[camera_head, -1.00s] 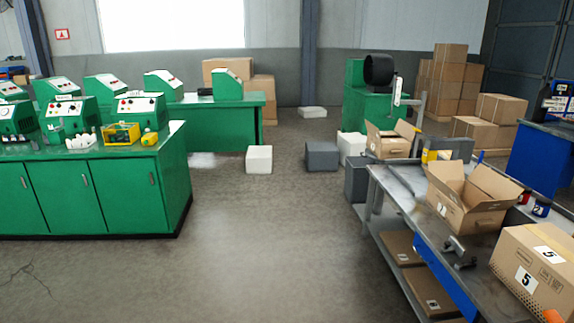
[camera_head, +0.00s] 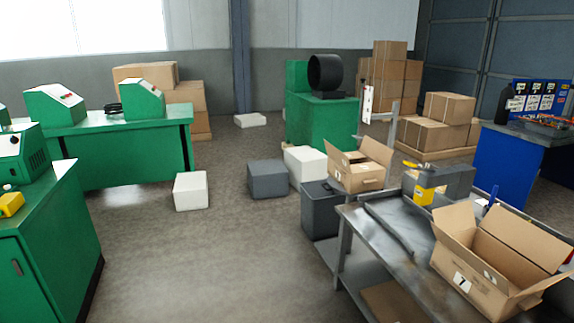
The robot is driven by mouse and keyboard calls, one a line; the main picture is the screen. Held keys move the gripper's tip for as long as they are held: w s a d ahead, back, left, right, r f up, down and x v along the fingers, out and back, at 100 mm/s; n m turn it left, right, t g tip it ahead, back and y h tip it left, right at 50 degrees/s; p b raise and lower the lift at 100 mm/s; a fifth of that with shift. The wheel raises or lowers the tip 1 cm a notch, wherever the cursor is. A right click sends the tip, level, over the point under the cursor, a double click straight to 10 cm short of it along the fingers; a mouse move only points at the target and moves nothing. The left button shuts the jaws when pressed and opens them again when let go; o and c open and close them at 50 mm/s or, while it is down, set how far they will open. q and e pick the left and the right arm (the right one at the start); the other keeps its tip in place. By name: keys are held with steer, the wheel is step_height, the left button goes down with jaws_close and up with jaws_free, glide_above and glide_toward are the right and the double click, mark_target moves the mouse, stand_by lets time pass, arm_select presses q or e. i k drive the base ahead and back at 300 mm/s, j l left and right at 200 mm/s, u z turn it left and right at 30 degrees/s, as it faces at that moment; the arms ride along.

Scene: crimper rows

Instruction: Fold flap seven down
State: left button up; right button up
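An open cardboard box (camera_head: 480,296) stands on the grey metal workbench (camera_head: 372,236) at the lower right. A white label (camera_head: 461,282) on its front reads 7. Its flaps stand up or splay outward: a left flap (camera_head: 456,222), a broad back flap (camera_head: 522,236) and a right flap (camera_head: 545,284). I cannot read a seven on any flap itself. Neither of my grippers is in view.
A smaller open box (camera_head: 358,176) stands beyond the bench's far end. A yellow tool (camera_head: 424,188) and a dark bar (camera_head: 388,228) lie on the bench. A green cabinet (camera_head: 50,240) stands left. White (camera_head: 190,191) and grey (camera_head: 268,179) blocks sit on the floor. The middle floor is clear.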

mark_target(341, 158)
steer(key=i+z, duration=0.25)
steer(key=i, duration=0.55)
steer(key=i+j+z, duration=0.3)
steer(key=i, duration=0.5)
steer(key=l, duration=0.1)
